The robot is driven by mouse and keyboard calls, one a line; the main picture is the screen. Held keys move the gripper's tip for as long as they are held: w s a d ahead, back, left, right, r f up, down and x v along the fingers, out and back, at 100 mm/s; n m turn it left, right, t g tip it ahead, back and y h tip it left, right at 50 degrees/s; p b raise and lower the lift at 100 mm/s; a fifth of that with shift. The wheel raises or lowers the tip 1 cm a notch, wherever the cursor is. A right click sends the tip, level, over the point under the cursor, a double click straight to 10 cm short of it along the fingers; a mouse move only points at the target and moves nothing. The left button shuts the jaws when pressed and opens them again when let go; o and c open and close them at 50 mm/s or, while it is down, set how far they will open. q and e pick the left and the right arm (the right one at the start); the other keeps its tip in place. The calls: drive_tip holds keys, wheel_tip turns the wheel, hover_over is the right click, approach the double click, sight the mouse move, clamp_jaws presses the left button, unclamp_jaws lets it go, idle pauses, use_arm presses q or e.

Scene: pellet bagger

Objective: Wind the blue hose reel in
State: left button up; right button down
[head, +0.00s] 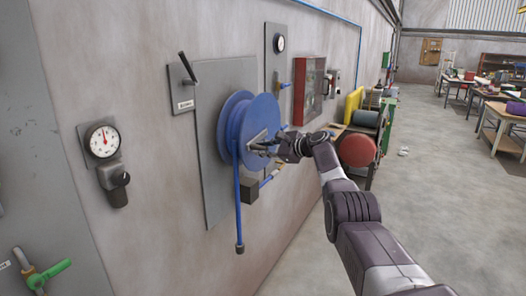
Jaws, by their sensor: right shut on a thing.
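The blue hose reel (236,122) is mounted on a grey plate (213,188) on the wall, left of the picture's middle. Its blue hose (238,200) hangs straight down from the reel and ends in a dark nozzle (240,248), clear of the floor. My right gripper (262,147) is at the reel's front face, shut on the crank handle there. The handle is mostly hidden by the fingers. My left gripper is out of view.
A lever (184,70) and a pressure gauge (103,141) are on the wall left of the reel. Open floor lies right, with workbenches (505,125) beyond.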

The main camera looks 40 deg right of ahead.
sight(266, 147)
drive_tip(key=shift+d+r, duration=0.15)
drive_tip(key=shift+r, duration=0.3)
idle(0.3)
drive_tip(key=c, duration=2)
unclamp_jaws()
drive_tip(key=shift+o, duration=1.2)
drive_tip(key=shift+f, duration=0.15)
drive_tip(key=shift+s+d, duration=0.3)
drive_tip(key=shift+s, duration=0.3)
drive_tip(key=shift+s+a+r, duration=0.15)
drive_tip(key=shift+s+r, duration=0.15)
drive_tip(key=shift+s, duration=0.45)
drive_tip(key=v, duration=0.9)
drive_tip(key=shift+r, duration=0.15)
